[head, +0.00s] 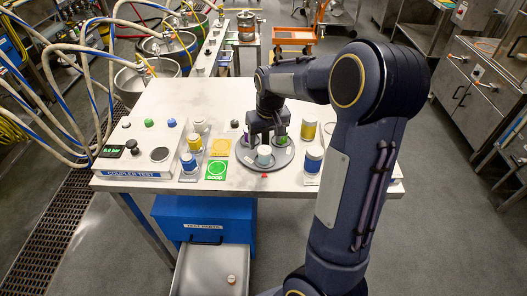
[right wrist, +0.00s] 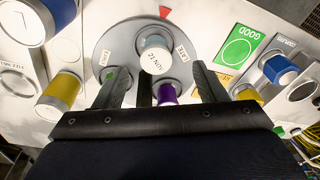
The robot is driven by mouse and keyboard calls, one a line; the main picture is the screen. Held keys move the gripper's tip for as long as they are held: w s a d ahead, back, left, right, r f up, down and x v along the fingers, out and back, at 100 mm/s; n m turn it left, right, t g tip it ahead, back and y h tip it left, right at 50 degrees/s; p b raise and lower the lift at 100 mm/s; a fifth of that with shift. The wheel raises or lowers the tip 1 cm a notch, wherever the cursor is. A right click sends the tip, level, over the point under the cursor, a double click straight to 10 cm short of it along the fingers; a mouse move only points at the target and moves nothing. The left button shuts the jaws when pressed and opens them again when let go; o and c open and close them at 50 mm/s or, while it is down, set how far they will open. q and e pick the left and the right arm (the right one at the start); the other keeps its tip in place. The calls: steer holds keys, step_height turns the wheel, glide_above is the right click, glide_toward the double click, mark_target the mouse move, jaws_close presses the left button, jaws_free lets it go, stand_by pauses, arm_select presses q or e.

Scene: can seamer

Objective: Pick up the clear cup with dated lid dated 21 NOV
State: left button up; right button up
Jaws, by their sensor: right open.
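The clear cup with the lid dated 21 NOV (right wrist: 155,58) stands on a round grey disc (right wrist: 113,42) in the right wrist view. In the head view the pale lidded cup (head: 264,154) stands at the disc's (head: 283,162) front. My right gripper (head: 266,138) is open, pointing down over the disc just behind the cup. In the right wrist view its fingers (right wrist: 158,67) are spread to either side of the cup's near part, holding nothing. A purple item (right wrist: 168,94) shows between the fingers, and a dark shape there is unclear. My left gripper is out of view.
A green GOOD card (head: 216,170) lies left of the disc. A yellow can (right wrist: 62,92) stands near the disc. The white table (head: 185,100) is clear at the back.

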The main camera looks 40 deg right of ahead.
mark_target(265, 150)
steer(key=shift+w+d+f, duration=0.25)
steer(key=shift+w+d, duration=0.05)
steer(key=shift+d, duration=0.25)
steer(key=shift+w+d+f, duration=0.1)
steer(key=shift+d+f, duration=0.05)
steer(key=shift+f, duration=0.2)
steer(key=f, duration=0.2)
steer(key=f+p, duration=0.1)
steer(key=f, duration=0.1)
steer(key=w+f, duration=0.1)
steer(key=f, duration=0.2)
steer(key=shift+a, duration=0.2)
steer(key=shift+c, duration=0.2)
steer(key=c, duration=1)
steer(key=shift+c, duration=0.2)
steer(key=shift+r, duration=0.1)
